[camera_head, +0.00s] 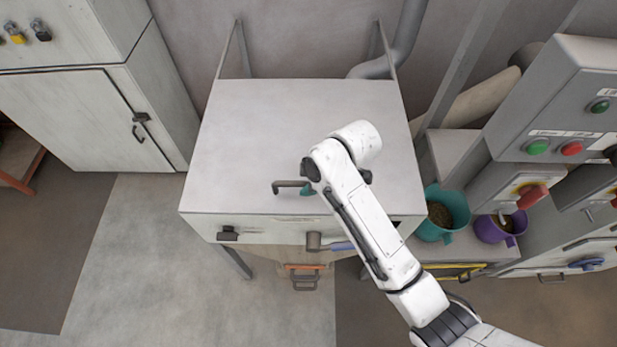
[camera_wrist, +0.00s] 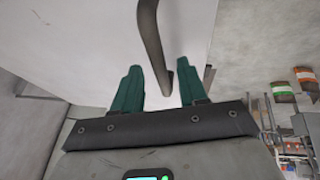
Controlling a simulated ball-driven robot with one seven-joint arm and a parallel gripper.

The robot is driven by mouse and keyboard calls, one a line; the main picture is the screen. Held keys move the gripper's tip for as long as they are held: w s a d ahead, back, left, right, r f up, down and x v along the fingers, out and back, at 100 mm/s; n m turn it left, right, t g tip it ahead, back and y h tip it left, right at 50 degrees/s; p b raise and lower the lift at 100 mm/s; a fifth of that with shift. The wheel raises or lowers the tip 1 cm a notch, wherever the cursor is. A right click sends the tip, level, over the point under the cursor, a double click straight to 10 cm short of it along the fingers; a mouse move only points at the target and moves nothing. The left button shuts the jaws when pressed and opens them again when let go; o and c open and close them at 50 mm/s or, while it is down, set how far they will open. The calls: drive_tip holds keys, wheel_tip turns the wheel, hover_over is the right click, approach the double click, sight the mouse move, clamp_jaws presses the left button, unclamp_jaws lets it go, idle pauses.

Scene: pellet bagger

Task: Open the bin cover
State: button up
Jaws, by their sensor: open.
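The bin cover (camera_head: 255,125) is a large, flat pale-grey lid lying flat on the bin in the head view; it also fills the upper left of the wrist view (camera_wrist: 75,45). A dark bar handle (camera_head: 288,184) stands on the cover near its front edge. My gripper (camera_head: 308,190) is at the handle's right end, partly hidden by my arm. In the wrist view my gripper (camera_wrist: 159,68) has two green fingers set apart, with the dark handle (camera_wrist: 152,45) running down between them. The left finger looks close to the handle; contact is unclear.
A dark latch (camera_head: 228,234) sits on the bin's front left. A grey cabinet (camera_head: 80,120) stands to the left. On the right are a teal bucket (camera_head: 455,203), a purple pot (camera_head: 490,230) and a control panel (camera_head: 560,110). The front-left floor is clear.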

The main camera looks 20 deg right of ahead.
clamp_jaws()
idle(0.4)
idle(0.4)
